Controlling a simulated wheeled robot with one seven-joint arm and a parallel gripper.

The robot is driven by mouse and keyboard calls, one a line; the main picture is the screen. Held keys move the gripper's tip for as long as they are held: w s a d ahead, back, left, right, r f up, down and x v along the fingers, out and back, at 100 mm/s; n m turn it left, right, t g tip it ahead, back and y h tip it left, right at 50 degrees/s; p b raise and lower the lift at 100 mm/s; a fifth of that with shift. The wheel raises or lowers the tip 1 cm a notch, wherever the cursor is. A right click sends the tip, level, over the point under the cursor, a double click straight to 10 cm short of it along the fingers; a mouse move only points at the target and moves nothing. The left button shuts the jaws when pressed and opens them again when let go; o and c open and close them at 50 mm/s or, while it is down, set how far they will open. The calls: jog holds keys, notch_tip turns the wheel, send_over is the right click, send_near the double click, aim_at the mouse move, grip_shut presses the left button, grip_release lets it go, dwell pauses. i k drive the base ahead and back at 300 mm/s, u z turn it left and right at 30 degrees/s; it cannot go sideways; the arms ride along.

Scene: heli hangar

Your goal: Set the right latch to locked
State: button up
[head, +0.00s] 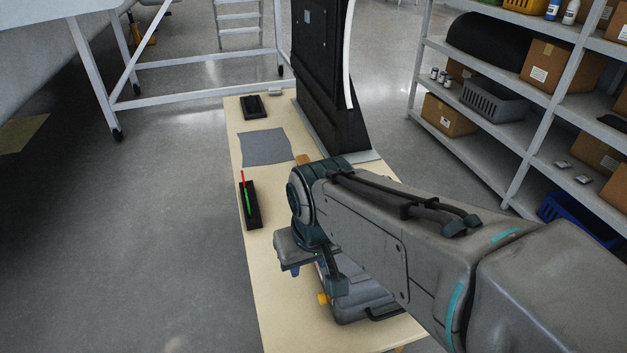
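A grey case (365,305) with a dark handle at its front lies on the near end of the pale table, partly hidden under my arm. One orange-yellow latch (323,298) shows on its left side. I cannot tell from here whether it is the right latch or how it is set. Any other latch is hidden by my arm. My gripper (318,268) is over the case's far left part, close to it. Its fingertips are mostly hidden, so I cannot tell whether it is open or whether it touches anything.
The pale table (240,148) also holds a black holder (250,215) with red and green sticks, a grey cloth (265,147), a black tray (253,107) and a tall dark panel (318,75). Shelves (490,148) stand right; open floor (165,240) lies left.

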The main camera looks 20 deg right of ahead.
aim_at(323, 298)
jog(key=z, duration=0.45)
jog(key=k, duration=1.1)
jog(key=z, duration=0.15)
jog(key=i, duration=0.7)
jog(key=z, duration=0.1)
